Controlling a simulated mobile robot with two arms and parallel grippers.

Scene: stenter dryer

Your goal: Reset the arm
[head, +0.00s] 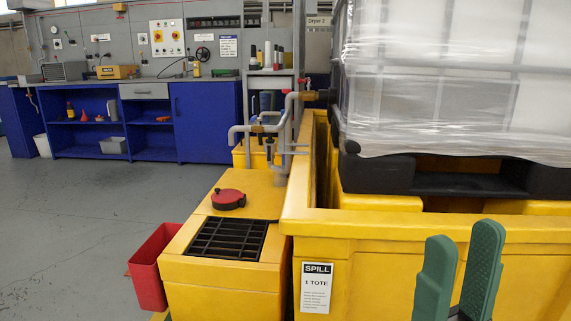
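My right gripper (463,238) is at the bottom right, with its two green fingers pointing up and a gap between them. It is open, and I see nothing between the fingers. It is in front of the yellow spill pallet (385,270), to the right of the pallet's "SPILL 1 TOTE" label (317,287). I cannot tell whether the fingers touch the pallet wall. I do not see my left gripper. The rest of the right arm is mostly outside the picture.
A wrapped white tote (460,80) stands on a black base (375,175) over the pallet. A yellow box with a black grate (228,238) and red cap (228,199) adjoins it. A red bin (152,268) hangs beside it. Grey floor (90,210) is clear leftward; blue cabinets (205,122) stand behind.

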